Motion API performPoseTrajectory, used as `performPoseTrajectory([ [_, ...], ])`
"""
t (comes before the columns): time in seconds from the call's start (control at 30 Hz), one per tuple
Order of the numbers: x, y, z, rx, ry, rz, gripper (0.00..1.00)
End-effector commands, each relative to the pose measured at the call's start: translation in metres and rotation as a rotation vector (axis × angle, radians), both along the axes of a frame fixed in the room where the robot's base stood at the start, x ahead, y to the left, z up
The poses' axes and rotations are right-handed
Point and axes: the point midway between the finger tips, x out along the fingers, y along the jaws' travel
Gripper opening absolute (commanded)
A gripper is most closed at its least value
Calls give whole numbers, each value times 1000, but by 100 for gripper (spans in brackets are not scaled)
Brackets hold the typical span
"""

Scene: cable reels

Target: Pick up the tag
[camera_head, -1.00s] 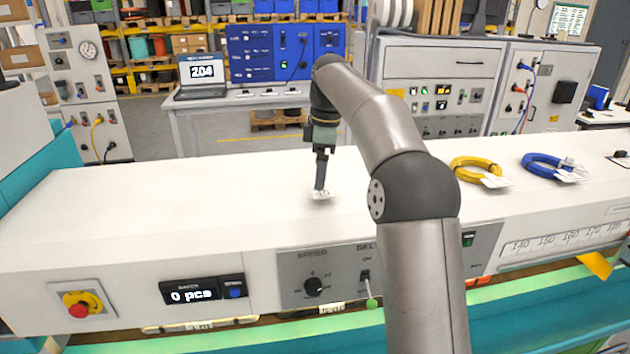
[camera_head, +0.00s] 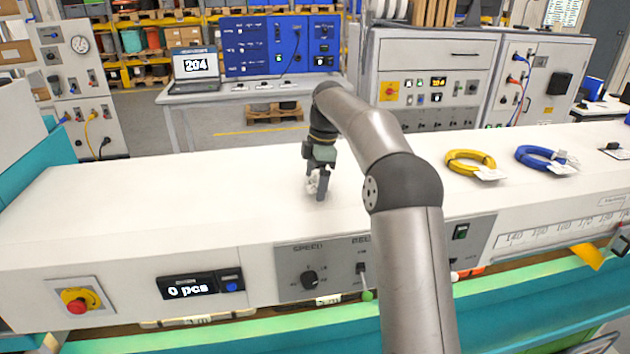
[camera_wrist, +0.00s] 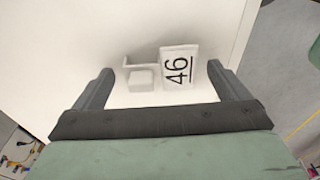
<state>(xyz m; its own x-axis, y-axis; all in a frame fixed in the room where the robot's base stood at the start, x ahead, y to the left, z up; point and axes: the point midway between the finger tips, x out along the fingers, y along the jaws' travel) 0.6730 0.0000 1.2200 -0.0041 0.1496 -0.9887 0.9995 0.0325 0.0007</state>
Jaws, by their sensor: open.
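The tag (camera_wrist: 179,68) is a white plate marked "46", joined to a small white block and clip (camera_wrist: 141,77). In the wrist view it lies between the two dark fingers of my gripper (camera_wrist: 159,82), with a gap on each side. In the head view my gripper (camera_head: 319,190) is low over the white worktop, fingers open and pointing down. The white tag piece (camera_head: 312,184) shows there only in part beside the fingers. I cannot tell whether it touches the surface.
A yellow cable coil (camera_head: 470,162) and a blue cable coil (camera_head: 541,157), each with a white tag, lie on the worktop (camera_head: 150,205) to the right. The worktop left of my gripper is clear. A control panel with a knob (camera_head: 309,279) is on the front face.

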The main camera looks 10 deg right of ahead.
Motion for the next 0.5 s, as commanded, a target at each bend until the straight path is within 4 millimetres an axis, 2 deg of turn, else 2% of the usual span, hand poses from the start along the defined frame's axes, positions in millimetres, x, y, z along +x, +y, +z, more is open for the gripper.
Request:
performPoseTrajectory([
  [0.13,0,0,0,0,0,0,95],
  [0.17,0,0,0,0,0,-1,92],
  [0.3,0,0,0,0,0,-1,53],
  [0.33,0,0,0,0,0,-1,48],
  [0.5,0,0,0,0,0,-1,48],
])
